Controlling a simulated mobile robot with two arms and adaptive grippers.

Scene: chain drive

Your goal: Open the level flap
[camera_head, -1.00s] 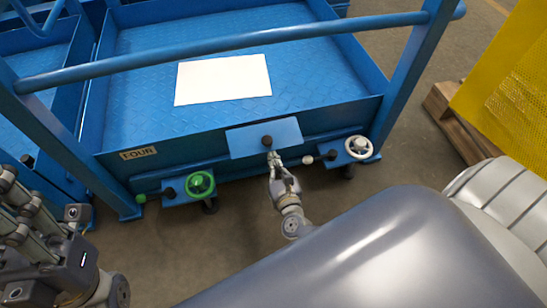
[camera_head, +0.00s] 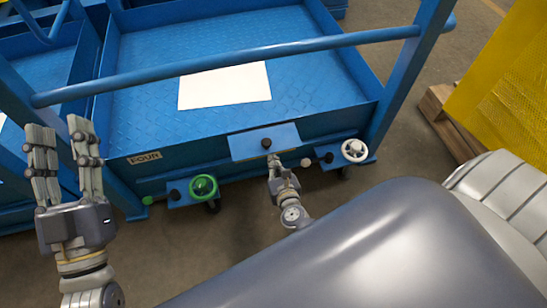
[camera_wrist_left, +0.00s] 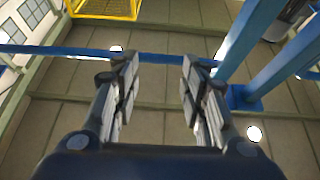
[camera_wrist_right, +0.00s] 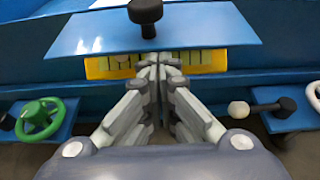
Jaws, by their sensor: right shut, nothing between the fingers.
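The level flap is a blue plate (camera_head: 264,141) with a black knob (camera_head: 266,143) on the front of the blue cart. In the right wrist view the flap (camera_wrist_right: 215,30) stands out from the cart, with a yellow scale (camera_wrist_right: 205,62) showing under its lower edge. My right gripper (camera_head: 276,162) is shut and empty, its fingertips (camera_wrist_right: 152,62) just below the knob (camera_wrist_right: 146,12), at the flap's lower edge. I cannot tell whether they touch the flap. My left gripper (camera_head: 62,145) is raised at the left, open and empty, away from the flap; its fingers (camera_wrist_left: 160,75) are spread.
A green handwheel (camera_head: 204,187) sits left of the flap and a white handwheel (camera_head: 354,150) right of it. A white ball-ended lever (camera_wrist_right: 238,109) is near the right gripper. A blue rail (camera_head: 200,67) crosses above the cart bed, where a white sheet (camera_head: 225,86) lies.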

